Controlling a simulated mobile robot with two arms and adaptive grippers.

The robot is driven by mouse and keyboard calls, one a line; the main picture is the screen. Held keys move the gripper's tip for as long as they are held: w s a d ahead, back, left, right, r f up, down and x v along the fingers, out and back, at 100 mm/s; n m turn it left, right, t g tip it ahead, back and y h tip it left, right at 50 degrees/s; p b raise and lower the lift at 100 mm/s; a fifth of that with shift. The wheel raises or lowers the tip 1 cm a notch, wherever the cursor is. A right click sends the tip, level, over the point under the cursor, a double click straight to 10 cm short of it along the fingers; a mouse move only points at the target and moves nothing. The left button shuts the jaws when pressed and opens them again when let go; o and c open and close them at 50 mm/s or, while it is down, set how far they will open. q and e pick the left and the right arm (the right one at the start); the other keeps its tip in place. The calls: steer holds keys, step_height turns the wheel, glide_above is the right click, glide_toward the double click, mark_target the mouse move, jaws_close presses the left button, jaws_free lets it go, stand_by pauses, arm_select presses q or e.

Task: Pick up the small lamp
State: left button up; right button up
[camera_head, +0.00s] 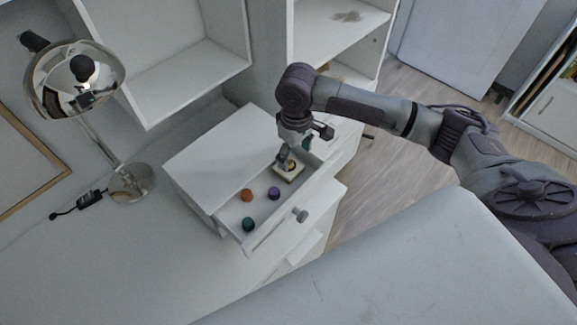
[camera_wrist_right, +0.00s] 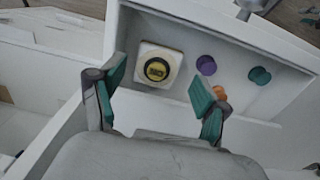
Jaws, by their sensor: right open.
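A small square cream-white object (camera_head: 290,173) with a black ring and yellow centre lies in the open drawer. It looks like the small lamp, though I cannot be certain. In the right wrist view this small lamp (camera_wrist_right: 146,80) lies flat near the drawer wall, ahead of the fingertips and between their lines. My right gripper (camera_head: 294,149) is above the drawer, pointing down, open and empty. Its teal-padded fingers show in the wrist view (camera_wrist_right: 155,95), spread apart. One finger partly covers the object in the head view. My left gripper is not in view.
The white drawer (camera_head: 232,213) also holds an orange (camera_head: 247,195), a purple (camera_head: 274,193) and a green (camera_head: 248,224) round piece. A large chrome desk lamp (camera_head: 130,183) stands at left on the white desk. White shelves (camera_head: 185,80) rise behind.

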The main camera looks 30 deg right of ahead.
mark_target(292, 168)
steer(key=f, duration=0.3)
steer(key=shift+w+a+f+p, duration=0.1)
steer(key=shift+w+a+p, duration=0.05)
steer(key=shift+w+p, duration=0.15)
step_height(292, 168, down, 3)
steer(key=shift+r, duration=0.2)
steer(key=shift+f, duration=0.5)
steer(key=c, duration=0.7)
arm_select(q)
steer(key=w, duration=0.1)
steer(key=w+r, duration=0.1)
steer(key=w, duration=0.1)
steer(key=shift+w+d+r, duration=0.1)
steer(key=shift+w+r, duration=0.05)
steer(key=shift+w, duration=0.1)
arm_select(e)
steer(key=shift+c, duration=0.8)
steer(key=shift+a, duration=0.1)
